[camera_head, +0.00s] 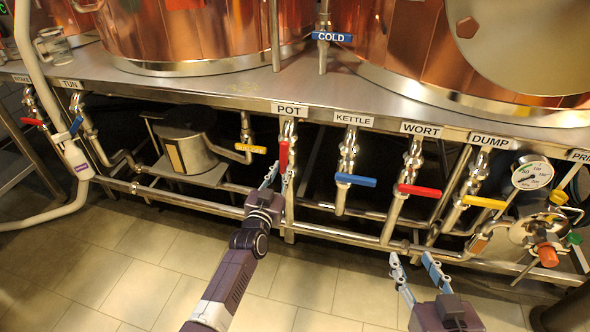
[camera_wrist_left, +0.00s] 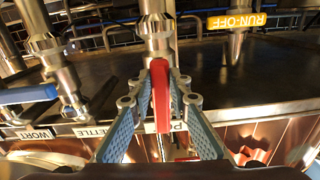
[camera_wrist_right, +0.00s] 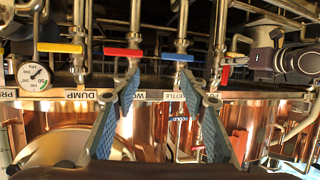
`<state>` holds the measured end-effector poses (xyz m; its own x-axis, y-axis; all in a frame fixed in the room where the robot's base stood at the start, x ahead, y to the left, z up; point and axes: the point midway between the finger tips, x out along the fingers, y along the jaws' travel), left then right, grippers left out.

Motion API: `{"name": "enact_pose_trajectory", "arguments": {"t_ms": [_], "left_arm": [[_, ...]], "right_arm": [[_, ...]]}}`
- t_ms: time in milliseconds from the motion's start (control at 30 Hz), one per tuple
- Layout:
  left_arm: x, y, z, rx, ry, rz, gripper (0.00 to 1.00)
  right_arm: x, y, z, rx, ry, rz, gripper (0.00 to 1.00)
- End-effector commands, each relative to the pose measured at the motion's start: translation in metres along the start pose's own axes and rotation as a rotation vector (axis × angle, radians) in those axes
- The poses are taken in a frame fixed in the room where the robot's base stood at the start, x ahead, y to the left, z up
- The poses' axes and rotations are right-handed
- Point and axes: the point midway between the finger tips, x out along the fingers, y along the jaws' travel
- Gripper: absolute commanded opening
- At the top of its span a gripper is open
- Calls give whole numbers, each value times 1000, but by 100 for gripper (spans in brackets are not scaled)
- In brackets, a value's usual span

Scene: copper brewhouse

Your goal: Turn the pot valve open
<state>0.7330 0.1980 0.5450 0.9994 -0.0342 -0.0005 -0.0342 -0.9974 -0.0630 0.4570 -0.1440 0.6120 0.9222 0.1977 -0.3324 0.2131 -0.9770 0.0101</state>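The pot valve's red handle (camera_head: 284,157) hangs below the POT label (camera_head: 289,110), roughly in line with its vertical pipe. My left gripper (camera_head: 278,178) is at this handle, its fingers pointing up toward it. In the left wrist view the red handle (camera_wrist_left: 160,95) lies between the two fingers (camera_wrist_left: 162,100), with a gap visible at least on the right; contact is unclear. My right gripper (camera_head: 410,262) is open and empty, low in front of the wort and dump pipes. It also shows open in the right wrist view (camera_wrist_right: 158,80).
Neighbouring valves have a blue kettle handle (camera_head: 355,180), a red wort handle (camera_head: 419,190), a yellow dump handle (camera_head: 484,202) and a yellow run-off handle (camera_head: 250,148). A pump (camera_head: 185,140) stands left of the pot pipe. A lower rail (camera_head: 340,235) crosses the front. The tiled floor (camera_head: 130,275) is clear.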

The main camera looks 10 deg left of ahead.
Motion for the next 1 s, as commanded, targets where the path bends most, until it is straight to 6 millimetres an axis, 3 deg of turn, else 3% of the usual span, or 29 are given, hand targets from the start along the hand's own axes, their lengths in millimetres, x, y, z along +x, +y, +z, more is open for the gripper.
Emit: {"name": "enact_pose_trajectory", "arguments": {"t_ms": [100,433,1000], "left_arm": [[0,0,1,14,-2,1,29],[-1,0,0,18,0,0,29],[-18,0,0,20,-1,0,29]], "right_arm": [[0,0,-1,0,6,0,40],[0,0,0,0,-3,0,40],[-21,8,64,1,-291,18,40]]}}
